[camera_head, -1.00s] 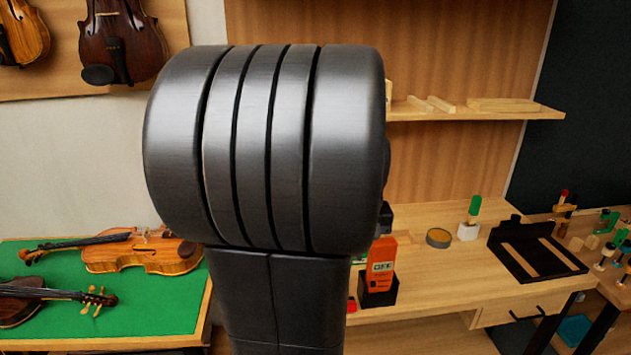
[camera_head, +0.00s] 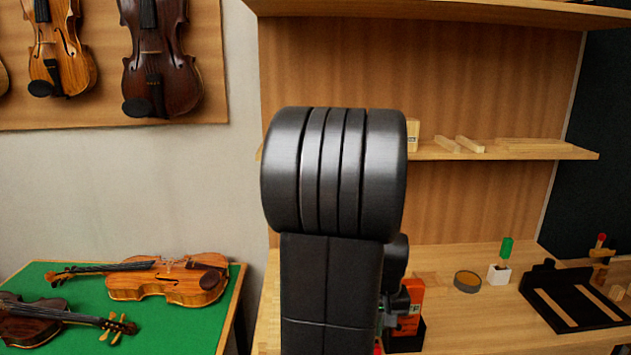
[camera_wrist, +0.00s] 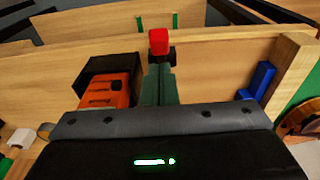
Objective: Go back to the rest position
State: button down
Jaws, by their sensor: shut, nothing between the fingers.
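My gripper (camera_wrist: 158,70) shows in the wrist view as two grey-green fingers pressed together beyond the dark palm bar. Nothing is visible between them. They point toward the bench, beside an orange device (camera_wrist: 108,92) in a black holder (camera_wrist: 105,66). A red-topped thing (camera_wrist: 158,42) appears just past the fingertips; I cannot tell how far it is from them. In the head view my arm's dark rounded links fill the middle and hide most of the gripper. The orange device (camera_head: 411,297) shows partly behind the arm.
The bench (camera_head: 455,320) holds a round tin (camera_head: 467,281), a green-handled tool (camera_head: 506,247) in a white block and a black tray (camera_head: 540,300). A shelf (camera_head: 560,152) hangs above. Violins lie on a green-topped table (camera_head: 60,275) at left; others hang on the wall. A blue piece (camera_wrist: 260,80) stands at wrist-view right.

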jog(key=shift+s+f+b, duration=0.3)
jog(key=shift+f+b, duration=0.05)
jog(key=shift+f, duration=0.35)
jog(key=shift+s+f, duration=0.1)
jog(key=shift+s, duration=0.2)
